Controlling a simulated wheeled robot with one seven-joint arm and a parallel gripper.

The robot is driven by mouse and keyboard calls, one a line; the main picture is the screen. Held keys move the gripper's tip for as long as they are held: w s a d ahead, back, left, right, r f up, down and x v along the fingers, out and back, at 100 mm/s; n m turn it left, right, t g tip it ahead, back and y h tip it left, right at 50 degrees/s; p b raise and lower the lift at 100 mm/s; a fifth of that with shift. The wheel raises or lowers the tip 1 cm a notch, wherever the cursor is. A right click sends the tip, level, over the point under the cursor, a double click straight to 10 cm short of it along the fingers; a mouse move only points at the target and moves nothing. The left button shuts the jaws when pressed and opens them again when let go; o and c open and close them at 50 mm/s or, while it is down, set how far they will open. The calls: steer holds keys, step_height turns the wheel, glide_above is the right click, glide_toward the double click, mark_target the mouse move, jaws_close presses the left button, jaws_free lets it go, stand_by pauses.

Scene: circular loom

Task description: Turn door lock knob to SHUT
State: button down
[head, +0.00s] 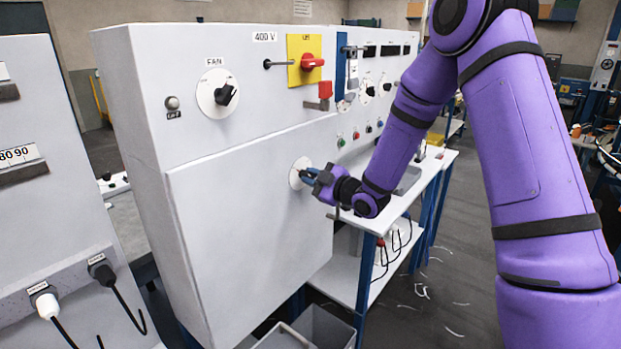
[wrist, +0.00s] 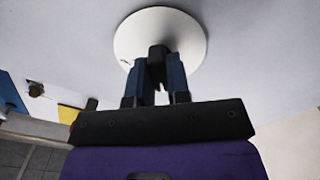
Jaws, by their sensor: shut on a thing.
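The door lock knob sits on a round white dial plate (head: 297,174) on the grey cabinet door (head: 240,215). In the wrist view the white plate (wrist: 130,40) fills the upper middle, with the dark knob (wrist: 157,56) at its centre. My gripper (head: 308,175) reaches the knob from the right in the head view. In the wrist view my gripper (wrist: 158,68) has its two blue fingers on either side of the knob, shut on it. The knob is mostly hidden by the fingers, and I cannot read which position it points to.
Small coloured buttons (head: 357,134) lie right of the door. A white bench (head: 415,180) stands beside the cabinet, below my forearm.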

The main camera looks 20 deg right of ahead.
steer(key=c, duration=1.1)
jaws_free()
steer(key=shift+v, duration=3.5)
